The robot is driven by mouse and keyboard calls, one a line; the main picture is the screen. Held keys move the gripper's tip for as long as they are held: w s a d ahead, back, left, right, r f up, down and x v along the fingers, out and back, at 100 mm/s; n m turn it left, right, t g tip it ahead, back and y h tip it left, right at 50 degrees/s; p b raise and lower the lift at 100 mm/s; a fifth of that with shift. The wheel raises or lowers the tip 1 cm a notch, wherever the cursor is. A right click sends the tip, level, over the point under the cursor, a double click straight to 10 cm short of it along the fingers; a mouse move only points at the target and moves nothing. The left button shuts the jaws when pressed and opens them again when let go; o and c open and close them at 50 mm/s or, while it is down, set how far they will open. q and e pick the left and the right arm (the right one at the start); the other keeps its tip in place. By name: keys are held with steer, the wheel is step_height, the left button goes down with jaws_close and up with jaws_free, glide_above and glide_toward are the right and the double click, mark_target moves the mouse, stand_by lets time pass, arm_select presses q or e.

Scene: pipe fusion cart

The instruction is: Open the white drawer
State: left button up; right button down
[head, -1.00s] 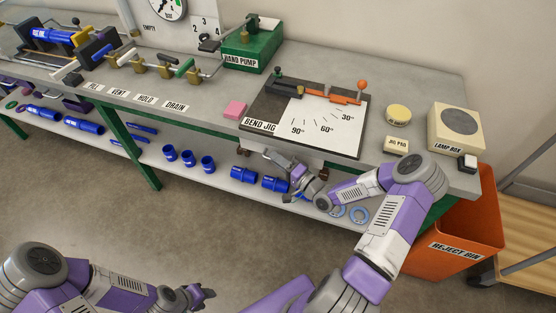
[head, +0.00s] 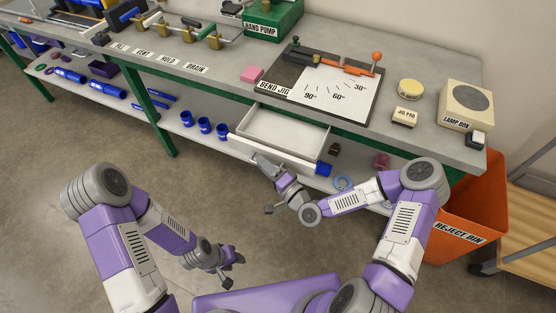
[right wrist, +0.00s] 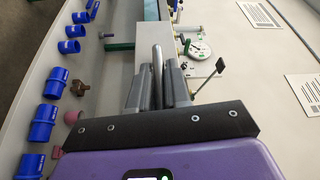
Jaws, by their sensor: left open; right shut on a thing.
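The white drawer (head: 283,139) is pulled out from under the bench top below the bend jig, and its inside looks empty in the head view. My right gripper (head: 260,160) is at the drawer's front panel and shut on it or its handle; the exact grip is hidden. My left gripper (head: 233,270) is open and empty, low over the floor and well away from the drawer.
The bend jig (head: 325,85) lies on the bench above the drawer. Several blue fittings (head: 204,125) sit on the lower shelf left of the drawer. An orange reject bin (head: 460,210) stands at the right. The floor in front is clear.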

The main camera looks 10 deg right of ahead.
steer(key=shift+s+a, duration=0.15)
steer(key=shift+s, duration=0.1)
steer(key=c, duration=1.2)
jaws_free()
steer(key=shift+w, duration=0.1)
steer(key=shift+o, duration=0.2)
steer(key=v, duration=0.7)
steer(key=shift+s+d+p, duration=0.2)
steer(key=shift+s+p, duration=0.05)
steer(key=shift+p, duration=0.2)
